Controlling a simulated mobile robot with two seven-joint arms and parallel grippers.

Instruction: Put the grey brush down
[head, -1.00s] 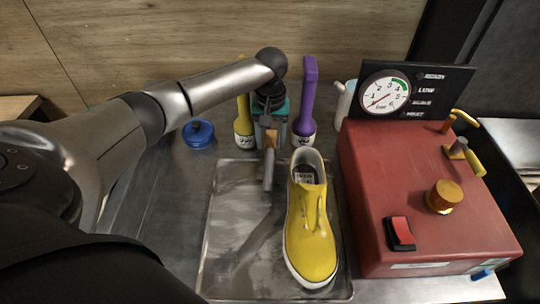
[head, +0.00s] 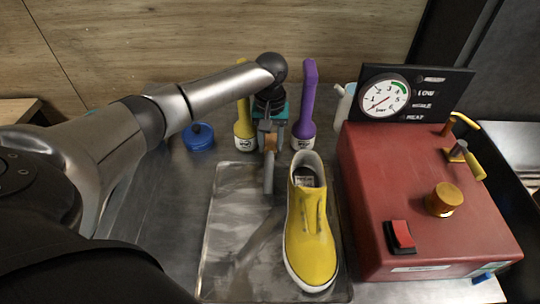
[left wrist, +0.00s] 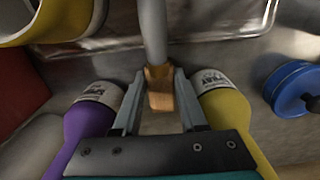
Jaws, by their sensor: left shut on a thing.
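The grey brush (head: 268,178) is held by my left gripper (head: 270,148) at the far edge of the tray, to the left of the yellow sneaker. In the left wrist view its brown block (left wrist: 159,88) lies between the fingers (left wrist: 158,100), and its grey handle (left wrist: 152,30) extends away from the gripper toward the tray. I cannot tell whether the brush touches the surface below. The yellow sneaker (head: 312,235) stands on the metal tray (head: 228,235). My right gripper is not in view.
A yellow bottle (head: 243,130) and a purple bottle (head: 304,128) stand close on either side of my gripper. A blue round container (head: 199,137) is farther left. A red machine with a gauge (head: 415,200) fills the right. The tray's left part is clear.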

